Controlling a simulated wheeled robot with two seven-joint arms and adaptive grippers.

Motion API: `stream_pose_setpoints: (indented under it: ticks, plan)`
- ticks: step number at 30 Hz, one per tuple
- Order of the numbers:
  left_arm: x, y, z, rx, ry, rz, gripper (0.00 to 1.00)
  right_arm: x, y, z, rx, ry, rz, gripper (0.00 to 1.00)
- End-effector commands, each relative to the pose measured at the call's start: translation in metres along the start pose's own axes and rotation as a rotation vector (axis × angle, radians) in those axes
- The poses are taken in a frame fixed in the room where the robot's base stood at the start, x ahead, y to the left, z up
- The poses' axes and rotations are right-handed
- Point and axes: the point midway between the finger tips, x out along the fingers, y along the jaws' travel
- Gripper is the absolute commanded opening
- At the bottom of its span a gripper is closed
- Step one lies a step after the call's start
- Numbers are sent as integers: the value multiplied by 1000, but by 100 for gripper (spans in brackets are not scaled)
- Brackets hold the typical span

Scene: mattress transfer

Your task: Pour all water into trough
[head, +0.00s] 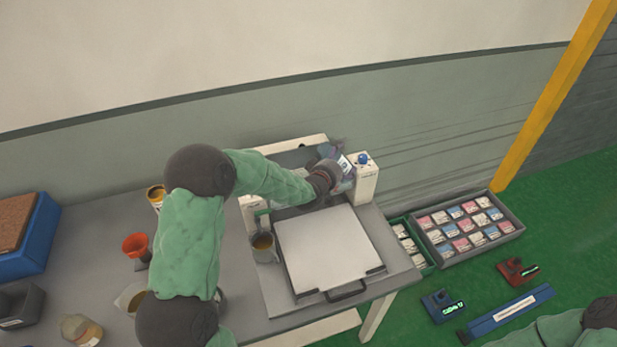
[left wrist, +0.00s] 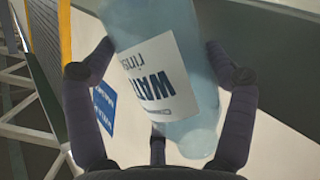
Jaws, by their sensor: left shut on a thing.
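A translucent blue bottle (left wrist: 158,25) with a white "WAT… rins…" label stands between the dark fingers of my left gripper (left wrist: 160,80) in the left wrist view. My left gripper (head: 336,172) is shut on it. In the head view the bottle (head: 345,165) is small, partly hidden by the gripper, and looks tilted beside the white post with the blue knob. No water stream can be made out. Which part is the trough is unclear; a dark strip (head: 300,209) lies behind the white plate, partly under my left arm. My right gripper is not in view.
The white plate (head: 325,247) with a black handle sits between white posts (head: 364,182). A jug (head: 264,247) stands at its left. An orange funnel (head: 136,245) and other containers are farther left. Trays of packets (head: 466,226) lie right, on the green floor.

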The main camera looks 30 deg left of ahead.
Motion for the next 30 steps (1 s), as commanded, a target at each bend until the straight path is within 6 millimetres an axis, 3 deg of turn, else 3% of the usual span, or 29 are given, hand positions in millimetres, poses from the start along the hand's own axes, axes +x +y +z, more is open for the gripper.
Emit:
stream_pose_setpoints:
  ticks: [14, 30]
  plan:
    - [3, 11, 7, 222, -8, -91, 36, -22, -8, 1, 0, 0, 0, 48]
    - [8, 14, 19, 499, -19, -211, 36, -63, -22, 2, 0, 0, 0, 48]
